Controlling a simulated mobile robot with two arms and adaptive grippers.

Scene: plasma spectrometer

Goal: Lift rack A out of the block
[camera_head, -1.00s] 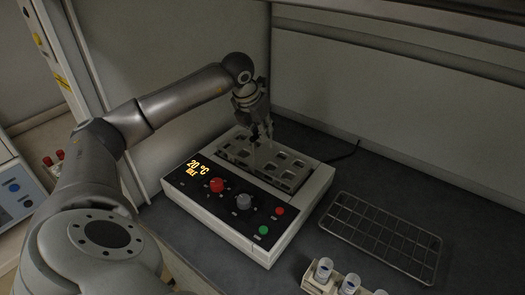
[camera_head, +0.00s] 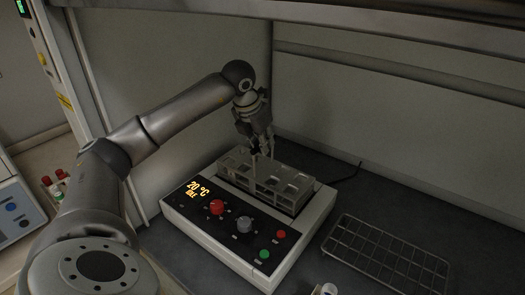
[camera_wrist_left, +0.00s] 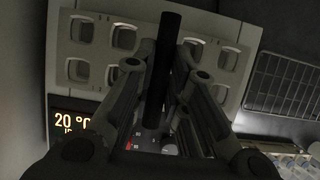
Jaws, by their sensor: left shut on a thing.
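Rack A (camera_head: 283,190) is a grey metal rack with several square openings. It stands raised in the heating block (camera_head: 190,215), its side wall showing above the block's top, level as far as I can see. Whether its lower edge is clear of the well I cannot tell. My left gripper (camera_head: 262,152) is over the rack's middle, pointing down and shut on the rack. In the left wrist view the rack (camera_wrist_left: 88,50) shows its square openings on both sides of the fingers (camera_wrist_left: 165,85). A dark upright bar between the fingers hides the grip point. My right gripper is not in view.
The block's front panel has a red knob (camera_head: 217,207), a grey knob (camera_head: 244,224), buttons and a display reading 20 °C. An empty wire rack (camera_head: 385,255) lies to the right. A vial cap (camera_head: 325,289) shows at the bottom edge. Walls stand behind and left.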

